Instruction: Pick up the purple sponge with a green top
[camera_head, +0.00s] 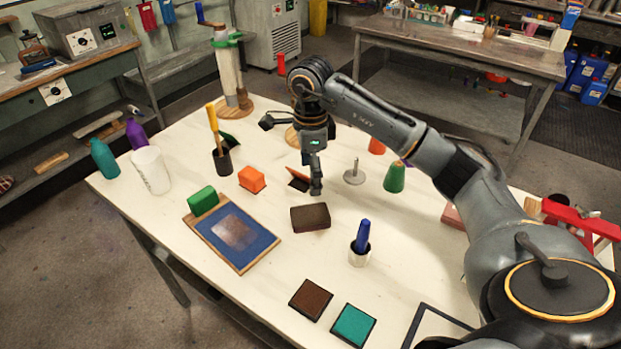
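I cannot make out a purple sponge with a green top for certain. A plain green block (203,200) stands on the far-left corner of a blue framed board. An orange block (251,179) sits to its right, and a dark brown block (310,217) lies near the table's middle. My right gripper (315,187) points down above the table, behind the brown block and in front of a small dark and orange piece (299,179) that it partly covers. Whether its fingers are apart is unclear. My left gripper is out of view.
The white table (150,215) also holds a blue framed board (232,236), a cup with a blue tool (361,245), a green cone-shaped piece (394,177), a metal stand (354,175), brown (311,299) and teal (353,325) pads, and a white cylinder (151,170).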

